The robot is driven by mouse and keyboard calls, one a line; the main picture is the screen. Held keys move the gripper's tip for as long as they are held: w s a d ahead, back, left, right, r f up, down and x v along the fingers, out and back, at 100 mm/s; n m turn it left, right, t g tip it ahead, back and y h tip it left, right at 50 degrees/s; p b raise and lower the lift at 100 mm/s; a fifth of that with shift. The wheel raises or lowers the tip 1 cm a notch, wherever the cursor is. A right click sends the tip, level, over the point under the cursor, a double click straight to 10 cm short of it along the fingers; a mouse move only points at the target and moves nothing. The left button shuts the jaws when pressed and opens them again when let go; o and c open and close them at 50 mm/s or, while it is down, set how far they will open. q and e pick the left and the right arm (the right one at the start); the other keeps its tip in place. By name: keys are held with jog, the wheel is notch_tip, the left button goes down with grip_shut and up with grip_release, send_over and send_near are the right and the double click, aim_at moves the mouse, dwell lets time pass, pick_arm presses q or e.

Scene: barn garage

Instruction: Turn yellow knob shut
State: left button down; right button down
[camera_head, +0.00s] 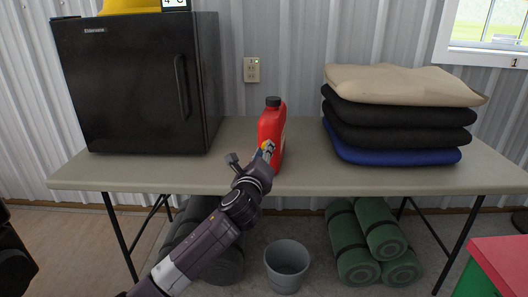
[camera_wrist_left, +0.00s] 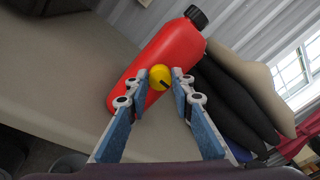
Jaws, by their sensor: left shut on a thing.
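A red bottle (camera_head: 270,128) with a black cap stands upright on the table, right of the black fridge. It also shows in the left wrist view (camera_wrist_left: 168,60). The yellow knob (camera_wrist_left: 159,77) is on the bottle's front, with a dark mark at its lower right. In the head view the knob (camera_head: 265,146) is mostly hidden by my gripper. My left gripper (camera_wrist_left: 160,80) is shut on the knob, one fingertip at each side of it. In the head view the left gripper (camera_head: 267,150) is in front of the bottle. My right gripper is not in view.
The table (camera_head: 300,180) is clear around the bottle. A black fridge (camera_head: 140,85) stands at its left and folded stacked cloths (camera_head: 400,115) at its right. A grey bucket (camera_head: 287,265) and green rolls (camera_head: 375,245) are on the floor below.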

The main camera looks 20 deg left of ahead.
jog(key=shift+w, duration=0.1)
pick_arm(q)
jog(key=shift+f+n+p, duration=0.15)
jog(key=shift+n+p, duration=1.3)
jog(key=shift+n, duration=3.05)
jog(key=shift+f+n+p, duration=0.15)
jog(key=shift+n+p, duration=1.3)
jog(key=shift+n, duration=3.05)
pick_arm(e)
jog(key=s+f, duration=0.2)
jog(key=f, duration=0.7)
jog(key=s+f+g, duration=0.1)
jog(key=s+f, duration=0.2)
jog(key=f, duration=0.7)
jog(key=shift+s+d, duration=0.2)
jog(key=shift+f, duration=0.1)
pick_arm(q)
jog(key=c, duration=1.7)
grip_release()
jog(key=shift+o, duration=0.2)
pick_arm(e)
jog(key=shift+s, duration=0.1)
